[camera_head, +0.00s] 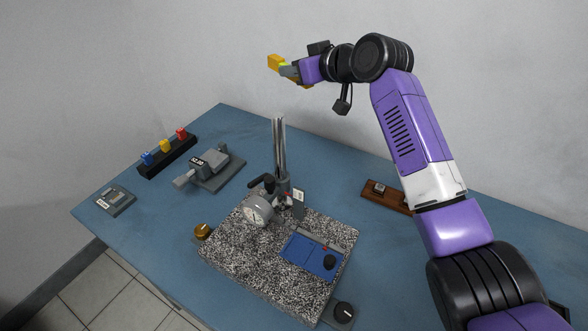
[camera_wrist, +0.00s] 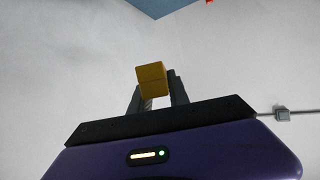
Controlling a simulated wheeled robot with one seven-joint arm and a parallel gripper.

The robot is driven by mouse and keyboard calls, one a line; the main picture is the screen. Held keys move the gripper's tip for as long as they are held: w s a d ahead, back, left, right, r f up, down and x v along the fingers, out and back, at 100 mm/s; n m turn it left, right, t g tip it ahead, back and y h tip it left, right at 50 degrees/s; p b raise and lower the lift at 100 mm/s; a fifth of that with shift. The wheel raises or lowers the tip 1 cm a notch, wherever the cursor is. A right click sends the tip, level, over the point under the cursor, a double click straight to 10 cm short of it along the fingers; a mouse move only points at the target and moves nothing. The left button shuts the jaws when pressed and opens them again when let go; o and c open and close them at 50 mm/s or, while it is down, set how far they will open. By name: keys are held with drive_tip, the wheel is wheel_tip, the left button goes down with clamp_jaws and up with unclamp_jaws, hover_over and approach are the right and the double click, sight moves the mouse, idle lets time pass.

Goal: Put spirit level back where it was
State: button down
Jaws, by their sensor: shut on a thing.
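The yellow spirit level (camera_head: 275,62) is held up in the air, high above the back of the table. My gripper (camera_head: 289,71) is shut on it, and the level sticks out on both sides of the fingers. In the wrist view, one yellow end of the spirit level (camera_wrist: 152,78) shows between the two dark fingers of my gripper (camera_wrist: 157,98). The rest of the level is hidden there. The level touches nothing but the gripper.
A speckled granite plate (camera_head: 225,262) carries a dial gauge stand (camera_head: 280,155) with a tall post and a blue mat (camera_head: 301,253). Left are a grey device (camera_head: 213,168), a black rack (camera_head: 156,168) with coloured blocks and a small grey box (camera_head: 115,201). A brown wooden holder (camera_head: 388,201) lies right.

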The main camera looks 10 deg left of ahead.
drive_tip(key=b, duration=0.8)
hover_over(295, 171)
wheel_tip(295, 171, down, 9)
wheel_tip(295, 171, down, 20)
drive_tip(key=shift+w+a+r+b, duration=0.1)
drive_tip(key=shift+w+r+b, duration=0.05)
drive_tip(key=shift+b, duration=0.6)
drive_tip(key=shift+f+b, duration=0.65)
drive_tip(key=shift+b, duration=0.3)
drive_tip(key=c, duration=1.3)
unclamp_jaws()
drive_tip(key=shift+f, duration=0.1)
drive_tip(key=shift+o, duration=0.2)
